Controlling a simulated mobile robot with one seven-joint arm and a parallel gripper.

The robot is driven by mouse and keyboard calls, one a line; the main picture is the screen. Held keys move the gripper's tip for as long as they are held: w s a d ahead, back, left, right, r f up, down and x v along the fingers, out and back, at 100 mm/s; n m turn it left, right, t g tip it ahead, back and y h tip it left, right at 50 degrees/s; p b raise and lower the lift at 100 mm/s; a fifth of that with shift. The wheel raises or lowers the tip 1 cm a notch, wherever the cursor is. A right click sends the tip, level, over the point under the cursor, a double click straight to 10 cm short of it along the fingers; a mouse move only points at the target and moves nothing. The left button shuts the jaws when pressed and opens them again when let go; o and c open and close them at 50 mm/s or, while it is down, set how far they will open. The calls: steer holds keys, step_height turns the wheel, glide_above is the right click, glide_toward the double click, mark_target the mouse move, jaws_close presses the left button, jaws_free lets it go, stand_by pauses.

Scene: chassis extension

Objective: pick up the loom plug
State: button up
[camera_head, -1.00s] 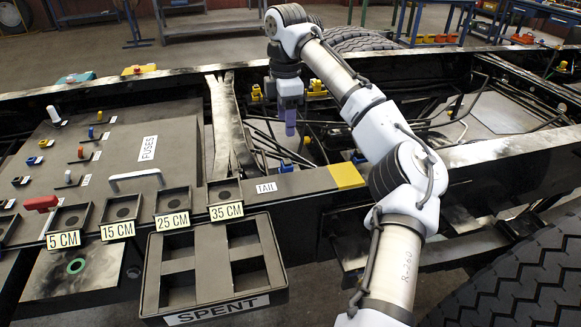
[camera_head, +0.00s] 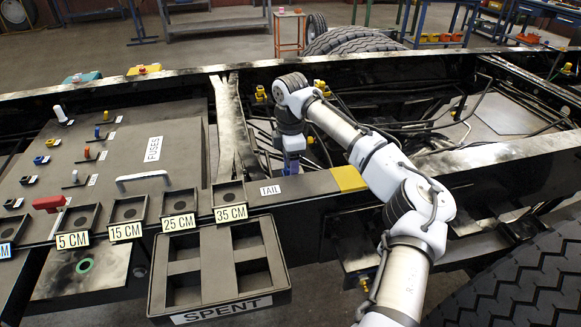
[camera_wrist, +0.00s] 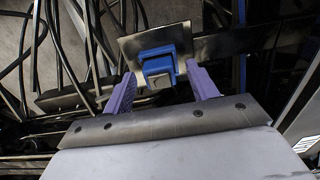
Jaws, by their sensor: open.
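The blue loom plug (camera_wrist: 158,63) shows in the wrist view, with a grey square face, against a metal plate (camera_wrist: 190,45). My gripper (camera_wrist: 160,74) is open, with one purple finger on each side of the plug. A gap shows at the left finger; whether the right finger touches is hard to tell. In the head view my gripper (camera_head: 291,160) points down just behind the rail by the TAIL label (camera_head: 271,190). The plug is mostly hidden there by the gripper.
Dark cables and pipes (camera_wrist: 80,50) run left of the plug. The chassis rail (camera_head: 310,183) lies in front of my gripper. The SPENT tray (camera_head: 204,303) and labelled length sockets (camera_head: 178,202) are to the left, beside the FUSES panel (camera_head: 170,165).

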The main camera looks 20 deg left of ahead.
steer(key=shift+f, duration=0.2)
steer(key=c, duration=1.1)
steer(key=shift+o, duration=0.2)
steer(key=shift+r, duration=0.1)
step_height(320, 180, up, 20)
